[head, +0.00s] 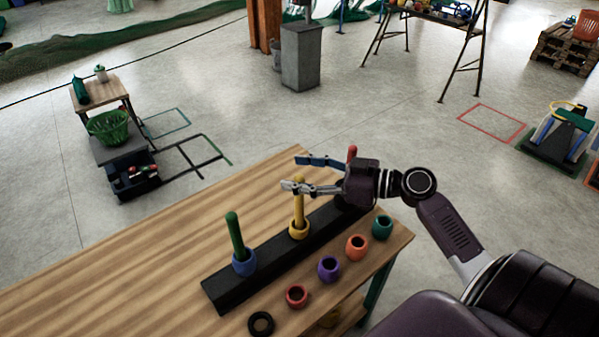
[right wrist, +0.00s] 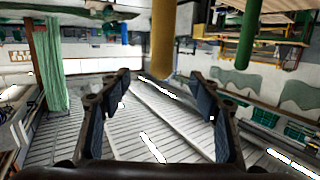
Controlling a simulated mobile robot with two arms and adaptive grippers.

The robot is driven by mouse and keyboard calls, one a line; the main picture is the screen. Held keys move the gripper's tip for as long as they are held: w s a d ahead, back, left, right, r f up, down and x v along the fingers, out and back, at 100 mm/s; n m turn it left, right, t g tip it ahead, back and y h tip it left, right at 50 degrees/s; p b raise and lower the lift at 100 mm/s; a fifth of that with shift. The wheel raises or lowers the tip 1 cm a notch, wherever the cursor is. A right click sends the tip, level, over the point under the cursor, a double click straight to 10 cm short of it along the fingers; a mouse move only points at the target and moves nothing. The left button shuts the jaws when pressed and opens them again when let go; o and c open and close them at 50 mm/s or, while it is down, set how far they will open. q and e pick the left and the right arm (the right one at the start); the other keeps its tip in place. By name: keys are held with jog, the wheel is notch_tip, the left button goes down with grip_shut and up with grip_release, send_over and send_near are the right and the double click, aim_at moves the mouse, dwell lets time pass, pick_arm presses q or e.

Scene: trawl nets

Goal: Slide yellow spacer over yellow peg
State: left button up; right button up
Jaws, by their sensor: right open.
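A black bar (head: 222,287) on the wooden table carries a green peg (head: 235,233), a yellow peg (head: 299,210) and a red peg (head: 351,152). The yellow spacer (head: 299,230) sits around the base of the yellow peg, low on the bar. My right gripper (head: 294,173) is open and empty, with its fingers level near the yellow peg's top. In the right wrist view the yellow peg (right wrist: 163,40) stands ahead of the open fingers, apart from them, and the green peg (right wrist: 249,35) shows to its right. My left gripper is out of view.
A blue spacer (head: 243,263) is around the green peg's base. Black (head: 261,323), red (head: 297,296), purple (head: 328,268), orange (head: 357,247) and green (head: 382,227) spacers line the table's near side. The wooden table (head: 130,270) is clear left of the bar.

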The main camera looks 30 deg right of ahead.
jog(key=v, duration=1.2)
dwell(0.6)
